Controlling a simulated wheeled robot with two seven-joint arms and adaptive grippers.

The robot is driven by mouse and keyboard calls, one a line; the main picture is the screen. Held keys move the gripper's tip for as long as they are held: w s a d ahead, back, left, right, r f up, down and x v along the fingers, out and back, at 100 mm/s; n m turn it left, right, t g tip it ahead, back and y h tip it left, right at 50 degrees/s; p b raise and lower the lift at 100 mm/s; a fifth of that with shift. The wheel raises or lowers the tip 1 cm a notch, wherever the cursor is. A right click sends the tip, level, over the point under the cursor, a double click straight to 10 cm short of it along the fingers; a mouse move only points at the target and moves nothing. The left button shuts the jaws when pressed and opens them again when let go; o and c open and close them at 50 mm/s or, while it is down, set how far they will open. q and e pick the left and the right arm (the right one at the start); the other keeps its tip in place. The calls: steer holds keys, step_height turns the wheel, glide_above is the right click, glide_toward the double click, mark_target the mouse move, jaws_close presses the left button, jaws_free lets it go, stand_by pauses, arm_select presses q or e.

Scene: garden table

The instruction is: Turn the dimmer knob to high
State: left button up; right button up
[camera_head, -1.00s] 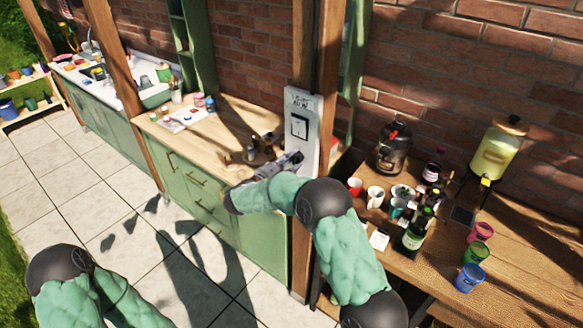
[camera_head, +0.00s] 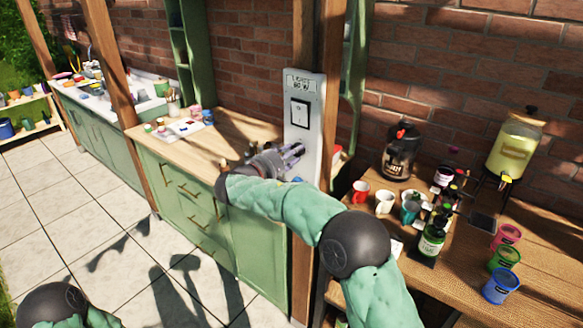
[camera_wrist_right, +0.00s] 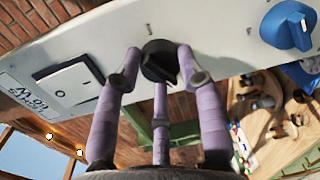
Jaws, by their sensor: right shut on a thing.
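A white switch panel (camera_head: 302,97) is fixed to a wooden post. The wrist view shows a black dimmer knob (camera_wrist_right: 158,62) on it, with tick marks beside it. My right gripper (camera_head: 296,152) reaches the panel below the rocker switch. In the wrist view its purple fingers (camera_wrist_right: 160,75) are closed around the black knob, one on each side and a third below. A blue knob (camera_wrist_right: 288,26) sits farther along the panel, apart from the fingers. The knob's setting is hard to read. My left arm shows at the lower left; its gripper is out of the picture.
A white rocker switch (camera_wrist_right: 68,82) is beside the black knob; it also shows in the head view (camera_head: 299,113). A green cabinet with a wooden counter (camera_head: 225,125) stands left of the post. The right table holds cups, bottles and a drink dispenser (camera_head: 516,145).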

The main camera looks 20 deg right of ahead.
steer(key=m+b, duration=0.4)
steer(key=b, duration=0.2)
steer(key=shift+f, duration=0.1)
steer(key=shift+m, duration=0.3)
steer(key=o, duration=1.1)
steer(key=shift+d, duration=0.1)
steer(key=shift+o, duration=0.2)
steer(key=v, duration=1.2)
steer(key=shift+s, duration=0.15)
steer(key=shift+d, duration=0.1)
